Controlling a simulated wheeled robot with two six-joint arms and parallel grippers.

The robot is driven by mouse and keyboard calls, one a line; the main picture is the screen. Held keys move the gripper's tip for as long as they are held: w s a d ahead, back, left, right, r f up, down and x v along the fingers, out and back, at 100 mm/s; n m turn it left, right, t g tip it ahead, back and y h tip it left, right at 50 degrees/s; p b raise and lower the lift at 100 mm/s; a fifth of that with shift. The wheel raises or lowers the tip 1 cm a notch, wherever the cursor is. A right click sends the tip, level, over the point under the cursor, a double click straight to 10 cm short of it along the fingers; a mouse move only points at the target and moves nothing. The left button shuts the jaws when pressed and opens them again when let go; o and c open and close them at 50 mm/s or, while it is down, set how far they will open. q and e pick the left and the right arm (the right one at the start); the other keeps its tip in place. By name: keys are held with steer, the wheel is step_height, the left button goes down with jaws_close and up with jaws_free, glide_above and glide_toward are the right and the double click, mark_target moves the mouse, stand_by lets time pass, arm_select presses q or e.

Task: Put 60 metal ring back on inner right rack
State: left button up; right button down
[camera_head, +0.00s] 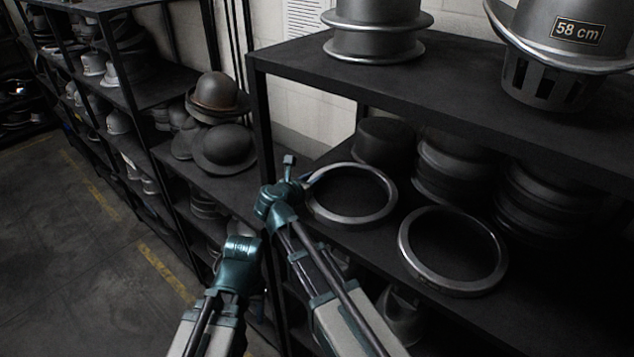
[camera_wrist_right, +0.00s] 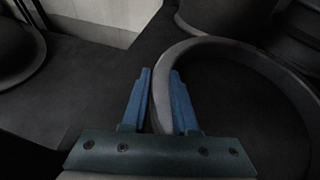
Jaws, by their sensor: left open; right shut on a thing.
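A metal ring (camera_head: 350,219) is at the left end of the middle shelf of the right rack (camera_head: 400,240). My right gripper (camera_head: 297,177) is shut on its left rim. In the right wrist view the ring (camera_wrist_right: 200,46) passes between the two blue fingers of that gripper (camera_wrist_right: 160,73). The ring looks about flat and low over the shelf; I cannot tell whether it rests on it. A second metal ring (camera_head: 455,286) lies to its right, apart from it. My left gripper (camera_head: 242,247) is open and empty, left of the rack. I can read no number on either ring.
Dark hat blocks (camera_head: 450,172) stand behind the rings. The upper shelf (camera_head: 440,92) overhangs them and holds a block marked 58 cm (camera_head: 545,65). A rack post (camera_head: 262,125) stands left of the ring. Hats (camera_head: 222,148) sit on the left rack.

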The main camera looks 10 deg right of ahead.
steer(key=shift+s+a+r, duration=0.1)
steer(key=shift+a+r, duration=0.05)
steer(key=shift+a, duration=0.15)
steer(key=c, duration=0.7)
jaws_free()
steer(key=shift+d, duration=0.1)
arm_select(q)
steer(key=shift+s+a, duration=0.1)
steer(key=shift+a, duration=0.15)
steer(key=shift+r, duration=0.1)
